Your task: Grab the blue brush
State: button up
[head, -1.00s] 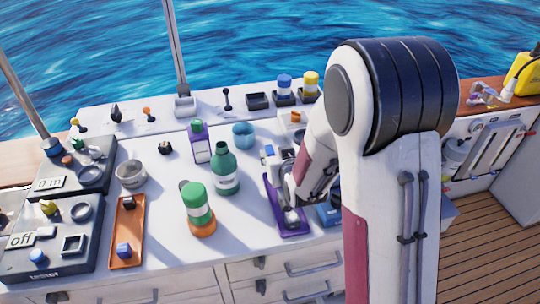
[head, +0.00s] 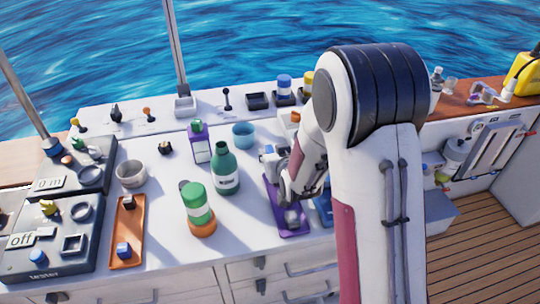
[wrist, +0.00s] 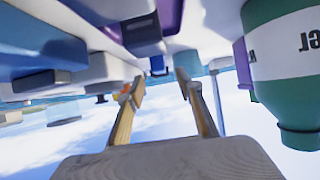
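I cannot make out the blue brush for certain in either view. A small blue and white item (head: 268,153) shows beside my wrist at the far end of the purple tray (head: 298,233); I cannot tell what it is. My gripper is low over the purple tray in the head view, its fingers mostly hidden by my own arm. In the wrist view, which is upside down, my gripper (wrist: 161,86) has its two fingers apart with nothing held between them. A small orange thing (wrist: 123,98) shows close by the left finger.
A green bottle (head: 225,172) stands left of my gripper and is close in the wrist view (wrist: 285,65). A blue tray (head: 323,210) lies right of the purple one.

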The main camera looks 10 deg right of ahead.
aim_at(270, 149)
jog(key=shift+x, duration=1.8)
grip_shut()
